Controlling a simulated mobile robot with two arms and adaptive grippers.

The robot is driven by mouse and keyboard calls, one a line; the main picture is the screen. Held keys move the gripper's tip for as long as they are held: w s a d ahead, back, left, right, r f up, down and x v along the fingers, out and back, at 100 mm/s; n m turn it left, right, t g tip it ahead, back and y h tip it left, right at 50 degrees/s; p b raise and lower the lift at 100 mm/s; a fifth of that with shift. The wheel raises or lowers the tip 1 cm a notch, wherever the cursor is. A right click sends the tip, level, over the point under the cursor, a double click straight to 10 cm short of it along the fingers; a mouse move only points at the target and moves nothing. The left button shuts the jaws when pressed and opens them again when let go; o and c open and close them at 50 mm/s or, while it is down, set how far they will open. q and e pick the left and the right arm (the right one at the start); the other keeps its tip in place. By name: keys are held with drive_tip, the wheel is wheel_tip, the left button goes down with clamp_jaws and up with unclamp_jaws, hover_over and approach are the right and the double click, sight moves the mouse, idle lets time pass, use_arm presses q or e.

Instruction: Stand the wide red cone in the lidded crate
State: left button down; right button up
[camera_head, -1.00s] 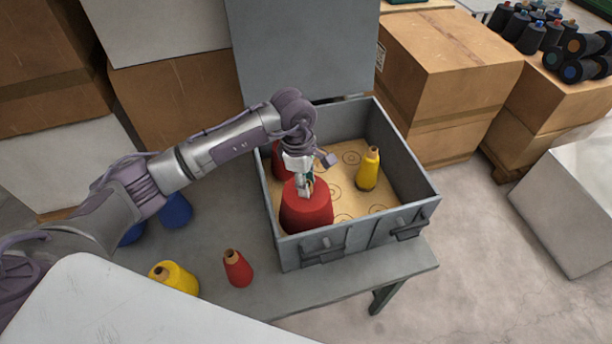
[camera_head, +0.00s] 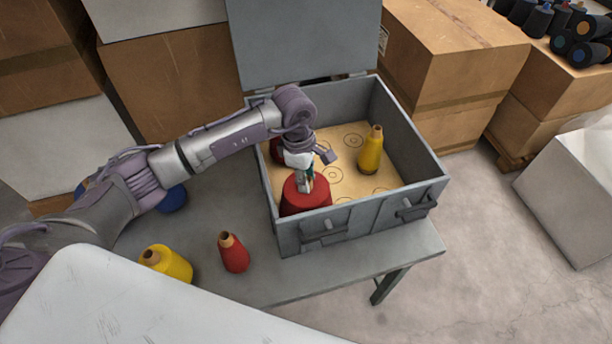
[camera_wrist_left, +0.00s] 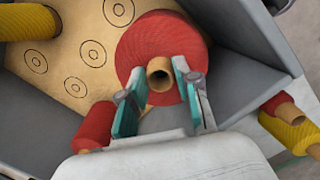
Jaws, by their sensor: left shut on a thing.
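The wide red cone (camera_head: 304,198) is inside the grey lidded crate (camera_head: 411,152), near its front wall, which hides the cone's lower part. My left gripper (camera_head: 306,178) reaches down into the crate and is shut on the cone's tan tip. In the left wrist view the teal finger pads lie on either side of the tip of the wide red cone (camera_wrist_left: 150,45). The cone looks upright; I cannot tell whether its base touches the crate floor. The crate's lid (camera_head: 300,45) stands open at the back. My right gripper is not in view.
In the crate, a yellow cone (camera_head: 371,152) stands at the back right and another red cone (camera_head: 277,150) at the left. Ringed marks on the tan floor are bare. A yellow cone (camera_head: 170,265) and a small red cone (camera_head: 234,254) stand on the table (camera_head: 300,283) outside.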

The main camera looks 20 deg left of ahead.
use_arm(q)
drive_tip(key=shift+w+f+b, duration=0.1)
drive_tip(key=shift+f+b, duration=0.15)
drive_tip(key=shift+b, duration=0.15)
idle(0.4)
drive_tip(key=c, duration=0.7)
unclamp_jaws()
drive_tip(key=shift+c, duration=0.2)
drive_tip(key=shift+s+f, duration=0.2)
wheel_tip(320, 180, up, 12)
drive_tip(key=a, duration=0.1)
drive_tip(key=shift+a+r, duration=0.15)
drive_tip(key=shift+a, duration=0.1)
